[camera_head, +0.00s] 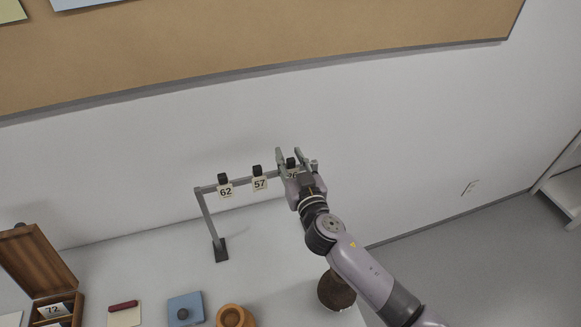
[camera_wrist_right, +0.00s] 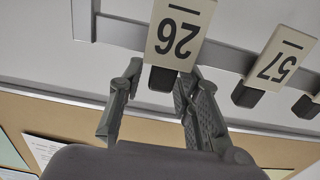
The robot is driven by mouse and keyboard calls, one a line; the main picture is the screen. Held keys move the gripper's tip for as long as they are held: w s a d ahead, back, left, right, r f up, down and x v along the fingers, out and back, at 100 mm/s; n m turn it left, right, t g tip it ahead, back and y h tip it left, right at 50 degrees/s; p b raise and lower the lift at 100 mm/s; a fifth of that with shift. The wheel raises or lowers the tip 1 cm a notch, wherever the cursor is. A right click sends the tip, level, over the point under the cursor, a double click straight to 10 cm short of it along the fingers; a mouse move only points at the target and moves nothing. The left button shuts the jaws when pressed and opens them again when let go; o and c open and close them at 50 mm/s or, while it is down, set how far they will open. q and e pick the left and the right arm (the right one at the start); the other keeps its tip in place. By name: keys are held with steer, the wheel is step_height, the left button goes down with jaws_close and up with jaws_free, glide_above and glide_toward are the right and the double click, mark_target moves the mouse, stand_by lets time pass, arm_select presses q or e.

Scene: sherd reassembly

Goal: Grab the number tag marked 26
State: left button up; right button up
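The number tag marked 26 (camera_wrist_right: 178,36) hangs from a dark clip (camera_wrist_right: 162,79) on the rail and appears upside down in the right wrist view. In the head view the tag (camera_head: 293,174) is mostly hidden by my right gripper. My right gripper (camera_head: 289,155) is open at the rail's right part, its fingers on either side of the dark clip. In the wrist view its fingers (camera_wrist_right: 158,85) are apart, and the right finger overlaps or lies very near the tag's edge; I cannot tell whether they touch. My left gripper is not in view.
Tags 57 (camera_head: 260,183) and 62 (camera_head: 225,190) hang left of tag 26 on the grey rail (camera_head: 207,190). A wall lies behind.

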jaws_close()
